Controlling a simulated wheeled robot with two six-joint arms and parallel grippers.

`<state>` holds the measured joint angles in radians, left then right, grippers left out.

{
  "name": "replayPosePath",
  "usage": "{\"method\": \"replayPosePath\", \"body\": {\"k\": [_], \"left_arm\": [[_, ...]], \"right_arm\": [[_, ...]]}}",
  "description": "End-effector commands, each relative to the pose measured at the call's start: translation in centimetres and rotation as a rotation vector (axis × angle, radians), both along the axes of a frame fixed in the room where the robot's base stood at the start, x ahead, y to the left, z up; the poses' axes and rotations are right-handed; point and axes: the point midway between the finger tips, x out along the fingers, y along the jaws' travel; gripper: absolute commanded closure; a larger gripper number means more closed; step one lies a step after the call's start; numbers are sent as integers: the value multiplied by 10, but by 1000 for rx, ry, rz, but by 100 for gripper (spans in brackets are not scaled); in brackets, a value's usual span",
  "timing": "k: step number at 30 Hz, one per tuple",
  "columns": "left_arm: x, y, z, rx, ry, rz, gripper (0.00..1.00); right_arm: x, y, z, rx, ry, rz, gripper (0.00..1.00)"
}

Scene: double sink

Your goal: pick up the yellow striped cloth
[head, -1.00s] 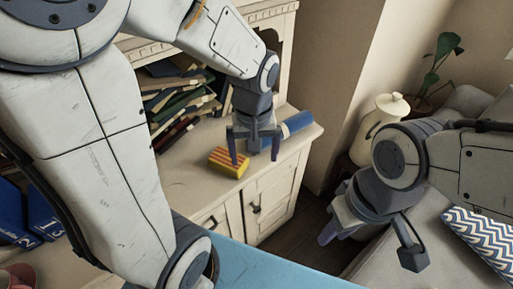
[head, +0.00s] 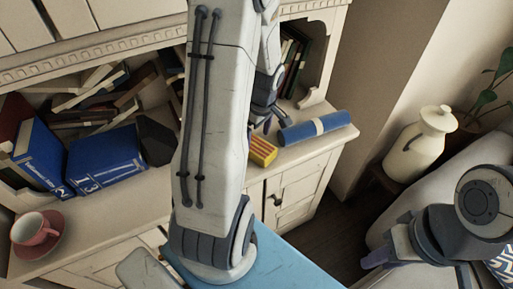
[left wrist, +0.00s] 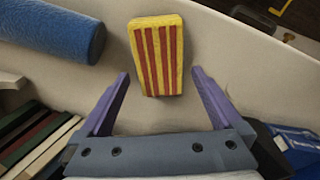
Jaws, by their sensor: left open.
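The yellow striped cloth (head: 262,151) is a small folded block with red stripes, lying on the cabinet top. In the left wrist view the cloth (left wrist: 157,55) lies ahead between the lines of my fingers, with its near end between the tips. My left gripper (left wrist: 160,72) is open and empty. In the head view my left gripper (head: 266,123) is just behind the cloth, partly hidden by my arm. My right gripper (head: 377,259) is at the lower right, away from the cloth; its jaw gap does not show.
Books (head: 108,158) and a red cup on a saucer (head: 35,232) stand at the left. A cream jug (head: 421,143) stands at the right. The cabinet's front edge is close to the cloth.

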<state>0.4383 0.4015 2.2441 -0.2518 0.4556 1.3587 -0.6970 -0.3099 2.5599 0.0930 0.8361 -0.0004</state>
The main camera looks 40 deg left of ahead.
Motion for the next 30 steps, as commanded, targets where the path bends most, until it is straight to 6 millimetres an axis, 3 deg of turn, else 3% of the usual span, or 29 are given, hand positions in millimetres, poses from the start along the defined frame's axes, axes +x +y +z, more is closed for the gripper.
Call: {"method": "replayPosePath", "body": {"k": [7, 17, 18, 21, 24, 30], "left_arm": [[1, 1, -38, -2, 5, -1, 0], [2, 2, -46, -1, 0, -1, 0], [2, 2, -46, -1, 0, -1, 8], [2, 2, -46, -1, 0, -1, 46], [2, 2, -46, -1, 0, -1, 78], [2, 2, -46, 0, 0, -1, 78]], "right_arm": [[0, 0, 0, 0, 0, 0, 66], [0, 0, 0, 0, 0, 0, 66], [0, 0, 0, 0, 0, 0, 66], [0, 0, 0, 0, 0, 0, 66], [0, 0, 0, 0, 0, 0, 66], [0, 0, 0, 0, 0, 0, 66]]}}
